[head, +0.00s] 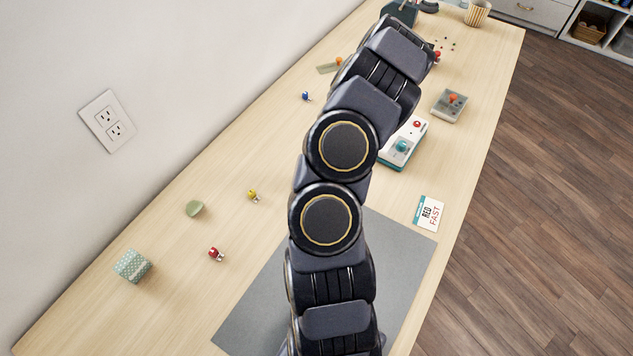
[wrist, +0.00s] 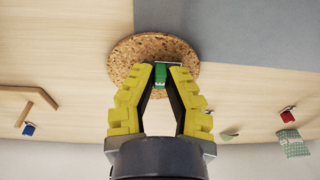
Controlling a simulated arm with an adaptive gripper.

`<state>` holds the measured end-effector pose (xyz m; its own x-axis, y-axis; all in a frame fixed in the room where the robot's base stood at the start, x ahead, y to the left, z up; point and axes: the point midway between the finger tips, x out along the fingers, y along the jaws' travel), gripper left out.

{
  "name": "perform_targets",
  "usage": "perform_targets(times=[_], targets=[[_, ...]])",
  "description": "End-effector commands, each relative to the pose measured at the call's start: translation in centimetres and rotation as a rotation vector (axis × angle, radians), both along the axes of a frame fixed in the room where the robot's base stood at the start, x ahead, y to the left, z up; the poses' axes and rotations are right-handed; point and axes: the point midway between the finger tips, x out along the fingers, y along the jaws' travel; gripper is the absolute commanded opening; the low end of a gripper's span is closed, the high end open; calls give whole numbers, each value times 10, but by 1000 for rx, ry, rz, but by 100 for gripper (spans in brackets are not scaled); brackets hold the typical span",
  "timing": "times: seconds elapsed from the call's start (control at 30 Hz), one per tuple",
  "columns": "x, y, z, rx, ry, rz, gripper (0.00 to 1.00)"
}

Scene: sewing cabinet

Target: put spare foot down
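A small green foot (wrist: 160,76) sits between the fingertips of my gripper (wrist: 162,72) in the wrist view. The yellow-padded fingers lean in and look closed on its two sides. A round cork mat (wrist: 124,52) lies right behind it, partly covered by the fingers. I cannot tell whether the foot touches the cork. In the head view my own arm hides the gripper, the green foot and the cork mat. Other small feet stand on the table: a red one (head: 216,254), a yellow one (head: 253,195) and a blue one (head: 306,96).
A grey mat (head: 262,312) lies beside the cork. A patterned box (head: 132,266) and a green lump (head: 194,208) stand near the wall. A card (head: 430,213), a white-and-teal device (head: 404,148) and a grey device (head: 449,106) are at the right. A wooden bracket (wrist: 30,97) lies left.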

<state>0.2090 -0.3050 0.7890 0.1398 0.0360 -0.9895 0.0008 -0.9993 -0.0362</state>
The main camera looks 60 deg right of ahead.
Motion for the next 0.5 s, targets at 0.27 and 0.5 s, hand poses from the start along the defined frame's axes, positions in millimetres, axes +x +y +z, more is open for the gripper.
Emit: perform_targets(times=[0.27, 0.5], targets=[[0, 0, -1, 0, 0, 0, 34], [0, -1, 5, -1, -3, -2, 34]])
